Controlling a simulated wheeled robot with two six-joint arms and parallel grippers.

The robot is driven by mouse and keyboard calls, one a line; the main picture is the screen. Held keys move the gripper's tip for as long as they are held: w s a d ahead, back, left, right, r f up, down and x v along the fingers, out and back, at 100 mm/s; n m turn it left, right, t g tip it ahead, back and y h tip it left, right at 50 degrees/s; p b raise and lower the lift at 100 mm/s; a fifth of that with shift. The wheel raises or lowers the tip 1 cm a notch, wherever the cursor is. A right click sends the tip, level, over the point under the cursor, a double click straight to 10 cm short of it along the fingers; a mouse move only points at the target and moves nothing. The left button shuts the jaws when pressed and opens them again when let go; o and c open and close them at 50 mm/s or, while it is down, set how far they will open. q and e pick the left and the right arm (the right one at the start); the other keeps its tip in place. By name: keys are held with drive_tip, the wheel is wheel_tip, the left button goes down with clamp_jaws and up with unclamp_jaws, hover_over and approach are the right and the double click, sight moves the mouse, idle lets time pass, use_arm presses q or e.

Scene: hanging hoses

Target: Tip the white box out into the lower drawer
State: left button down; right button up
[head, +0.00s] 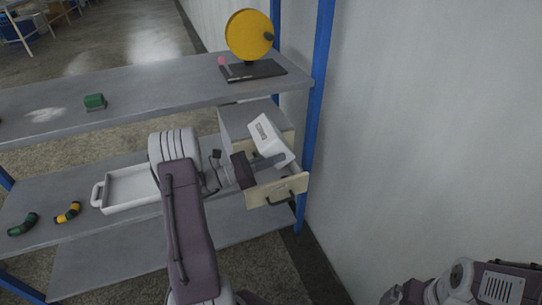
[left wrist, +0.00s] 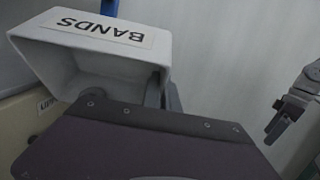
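The white box (head: 268,138) is tilted in the air above the pulled-out lower drawer (head: 277,190), which has a cream front and a dark handle. In the left wrist view the box (left wrist: 95,55) shows its BANDS label upside down and its hollow inside; I see no contents there. My left gripper (head: 275,160) is at the box's lower end; in the left wrist view its fingers (left wrist: 163,93) close on the box's edge. The forearm and gripper hide much of the drawer's inside. My right gripper (left wrist: 285,115) is apart, at the right of the left wrist view.
The grey drawer cabinet (head: 240,120) stands on the middle shelf beside a blue post (head: 316,95). A white tray (head: 130,186) and two curved hose pieces (head: 67,213) lie left. A yellow reel (head: 249,36) and green block (head: 95,101) sit on the top shelf. The wall is right.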

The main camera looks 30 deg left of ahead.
use_arm(q)
drive_tip(key=shift+w+a+r, duration=0.15)
drive_tip(key=shift+r, duration=0.6)
drive_tip(key=shift+f, duration=0.7)
